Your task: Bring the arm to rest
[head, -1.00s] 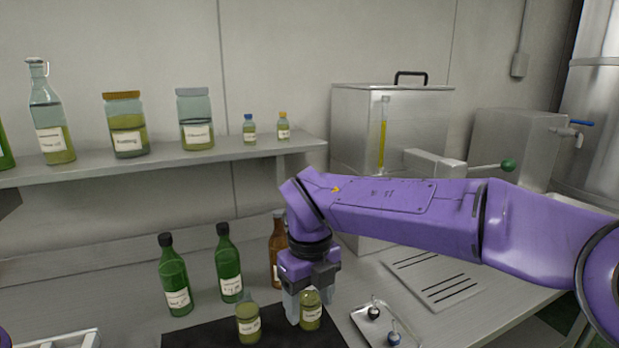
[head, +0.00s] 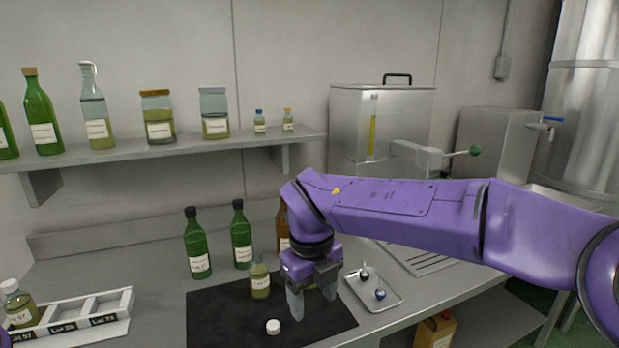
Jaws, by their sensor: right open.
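My right arm reaches in from the right, and its right gripper (head: 312,293) points down over the black mat (head: 225,312). Its two fingers are apart. A small bottle of yellow-green oil (head: 260,281) stands on the mat just left of the gripper. A white cap (head: 273,327) lies on the mat in front of the gripper. Only a sliver of purple shows at the lower left corner; my left gripper is not in view.
Green bottles (head: 197,246) and a brown bottle (head: 284,228) stand behind the mat. A small metal tray (head: 352,290) lies right of the gripper. A labelled white rack (head: 122,307) holding a bottle is at left. A shelf (head: 200,146) with bottles and jars runs above.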

